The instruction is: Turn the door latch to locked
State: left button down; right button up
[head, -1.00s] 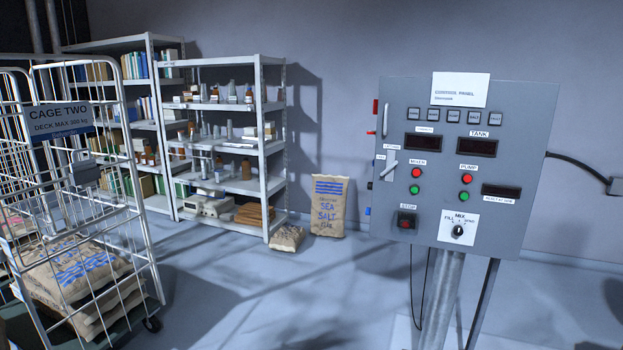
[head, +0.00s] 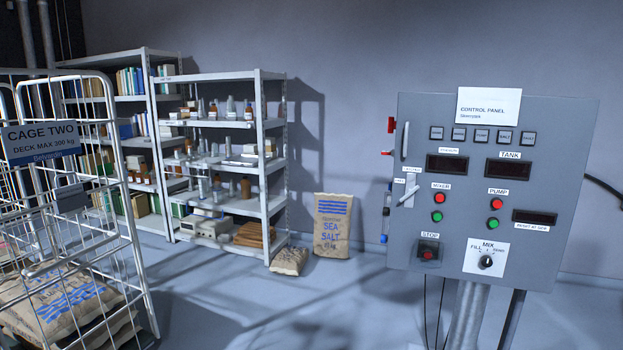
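The grey control panel (head: 467,185) stands on a post at the right. On its left edge is a small pale lever (head: 409,191), which looks like the door latch. The lever slants, its lower end towards the left. Small labels sit above it (head: 412,170) and to its left (head: 399,182); I cannot read them clearly. A vertical bar handle (head: 405,141) is above the lever. Neither of my grippers is in view, and nothing touches the panel.
The wire cage trolley (head: 82,200) with sacks stands at the left. Shelving (head: 262,165) is behind it. A sea salt sack (head: 333,226) leans on the back wall, with a smaller sack (head: 289,262) beside it. The floor between trolley and panel is clear.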

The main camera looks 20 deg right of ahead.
aim_at(410, 192)
jog(key=u, duration=0.3)
jog(key=i, duration=2.1)
jog(key=z, duration=1.35)
jog(key=i, duration=1)
jog(key=z, duration=1.05)
